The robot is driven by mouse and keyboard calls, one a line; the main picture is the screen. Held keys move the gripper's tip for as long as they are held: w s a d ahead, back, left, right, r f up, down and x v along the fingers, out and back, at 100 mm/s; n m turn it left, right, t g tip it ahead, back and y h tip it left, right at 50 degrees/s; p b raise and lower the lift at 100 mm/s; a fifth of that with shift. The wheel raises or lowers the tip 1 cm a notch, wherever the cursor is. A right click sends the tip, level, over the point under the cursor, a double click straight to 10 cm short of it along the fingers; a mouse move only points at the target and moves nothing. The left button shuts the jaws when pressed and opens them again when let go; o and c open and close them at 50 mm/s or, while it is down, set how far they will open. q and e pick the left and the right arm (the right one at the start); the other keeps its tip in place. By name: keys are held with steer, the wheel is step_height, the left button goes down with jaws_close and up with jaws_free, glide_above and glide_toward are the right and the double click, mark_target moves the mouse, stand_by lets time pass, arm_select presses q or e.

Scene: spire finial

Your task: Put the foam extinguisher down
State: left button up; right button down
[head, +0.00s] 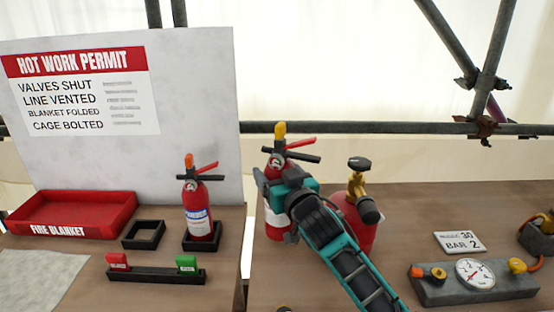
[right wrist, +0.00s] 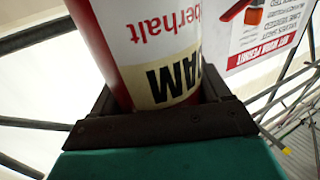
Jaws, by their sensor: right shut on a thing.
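The foam extinguisher (head: 278,222) is red with a white label, a yellow top and a red and black handle. It stands about upright in front of the table's middle gap in the head view. My right gripper (head: 283,192) is shut around its body. In the right wrist view its cream label band (right wrist: 172,82) shows "AM" upside down between the fingers. I cannot tell whether its base touches the table. An empty black square holder (head: 128,240) lies on the left table. A second red extinguisher (head: 197,212) with a blue-lettered label stands in another black holder (head: 203,245) beside it.
A red fire blanket tray (head: 85,231) and a black rack (head: 150,275) with red and green tags are on the left. A red tank (head: 365,232) with a brass valve stands close right of my gripper. A gauge block (head: 440,292) is at right. The permit board (head: 200,100) stands behind.

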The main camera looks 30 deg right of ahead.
steer(key=shift+f+b, duration=0.45)
steer(key=shift+f, duration=1.65)
jaws_free()
steer(key=shift+f, duration=0.25)
steer(key=shift+s+r, duration=0.1)
steer(key=shift+s, duration=0.05)
steer(key=s, duration=1.1)
steer(key=shift+s+a, duration=0.35)
steer(key=shift+s, duration=0.05)
